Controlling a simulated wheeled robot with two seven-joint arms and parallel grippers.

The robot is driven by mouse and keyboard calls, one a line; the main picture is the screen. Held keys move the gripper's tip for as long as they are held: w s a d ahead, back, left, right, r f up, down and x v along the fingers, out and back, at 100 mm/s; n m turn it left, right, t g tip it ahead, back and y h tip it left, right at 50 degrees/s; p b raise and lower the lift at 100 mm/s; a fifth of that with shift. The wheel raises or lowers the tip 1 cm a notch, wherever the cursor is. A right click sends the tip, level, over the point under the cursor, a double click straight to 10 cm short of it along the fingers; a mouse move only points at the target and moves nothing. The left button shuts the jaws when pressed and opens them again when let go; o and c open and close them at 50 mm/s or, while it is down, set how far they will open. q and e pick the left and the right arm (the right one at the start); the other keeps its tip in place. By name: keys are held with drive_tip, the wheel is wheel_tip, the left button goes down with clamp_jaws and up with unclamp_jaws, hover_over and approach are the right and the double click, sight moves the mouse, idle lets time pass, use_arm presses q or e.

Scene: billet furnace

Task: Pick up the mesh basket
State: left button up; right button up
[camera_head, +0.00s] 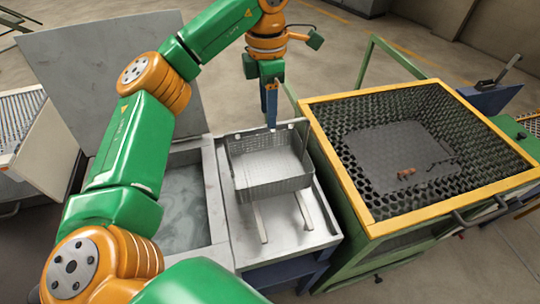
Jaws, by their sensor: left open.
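The mesh basket (275,188) is a silver wire box, open at the top and empty. It sits upright on a pale metal stand (238,222) in the middle of the camera_head view. My left gripper (271,122) points down with its blue fingers at the basket's far rim. The fingers overlap the rim in the picture. The jaws are open, seen nearly edge-on, and I cannot tell whether they straddle or touch the rim. My right gripper is out of view.
A yellow-rimmed bin (345,170) with perforated black walls stands close on the right, a small orange-brown piece (406,172) inside. A grey-walled basin (212,190) adjoins the stand on the left, with a raised grey panel (80,50) behind it.

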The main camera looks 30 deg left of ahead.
use_arm(q)
wheel_tip(320, 180, down, 6)
drive_tip(key=s+p, duration=0.1)
drive_tip(key=shift+s+d+f, duration=0.2)
drive_tip(key=shift+s+d, duration=0.05)
drive_tip(key=shift+d, duration=0.1)
drive_tip(key=shift+s+d+r, duration=0.15)
drive_tip(key=shift+d, duration=0.05)
clamp_jaws()
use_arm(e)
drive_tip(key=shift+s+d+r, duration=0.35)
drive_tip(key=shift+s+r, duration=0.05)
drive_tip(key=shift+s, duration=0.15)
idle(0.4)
